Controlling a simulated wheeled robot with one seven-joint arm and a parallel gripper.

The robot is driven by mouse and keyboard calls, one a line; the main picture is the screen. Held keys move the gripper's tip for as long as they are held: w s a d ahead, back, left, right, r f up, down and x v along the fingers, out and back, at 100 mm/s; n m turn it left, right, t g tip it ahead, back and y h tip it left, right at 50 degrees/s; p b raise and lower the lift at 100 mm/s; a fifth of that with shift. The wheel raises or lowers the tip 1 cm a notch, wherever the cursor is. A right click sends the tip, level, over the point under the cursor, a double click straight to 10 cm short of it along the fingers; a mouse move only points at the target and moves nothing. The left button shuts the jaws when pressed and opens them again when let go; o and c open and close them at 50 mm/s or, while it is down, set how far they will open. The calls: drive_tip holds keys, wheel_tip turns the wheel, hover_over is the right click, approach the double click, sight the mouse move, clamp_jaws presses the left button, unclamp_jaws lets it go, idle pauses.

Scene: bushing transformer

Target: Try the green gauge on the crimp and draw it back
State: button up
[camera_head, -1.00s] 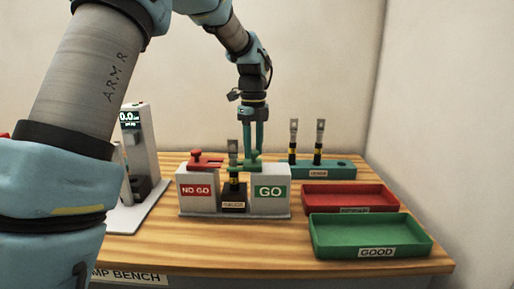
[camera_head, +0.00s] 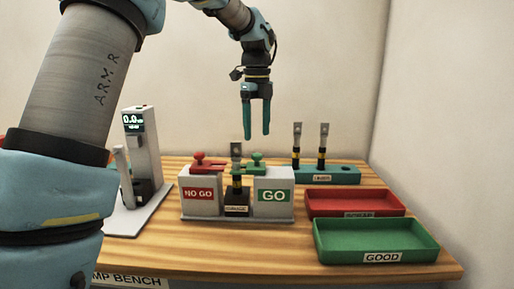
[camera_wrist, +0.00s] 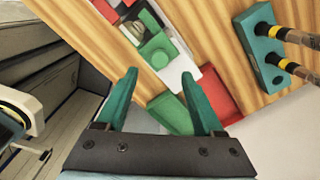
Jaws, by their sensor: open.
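The green gauge (camera_head: 255,166), with a round knob, lies on top of the grey GO block (camera_head: 273,195). Its left end comes close to the crimped lug (camera_head: 237,160), which stands upright in the black GAUGE holder (camera_head: 237,209) between the blocks. I cannot tell whether they touch. The red gauge (camera_head: 207,164) lies on the NO GO block (camera_head: 199,194). My gripper (camera_head: 257,135) is open and empty, pointing down above the green gauge and apart from it. In the wrist view the green gauge (camera_wrist: 157,50) shows beyond the open fingertips (camera_wrist: 159,72).
A teal rack (camera_head: 345,175) with two upright lugs stands at the back right. A red tray (camera_head: 355,202) and a green GOOD tray (camera_head: 375,241) lie at the right. A tester with a display (camera_head: 133,121) stands at the left. The front of the bench is clear.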

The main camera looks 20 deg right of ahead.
sight(257, 155)
drive_tip(key=shift+r, duration=2.15)
drive_tip(key=shift+s, duration=0.1)
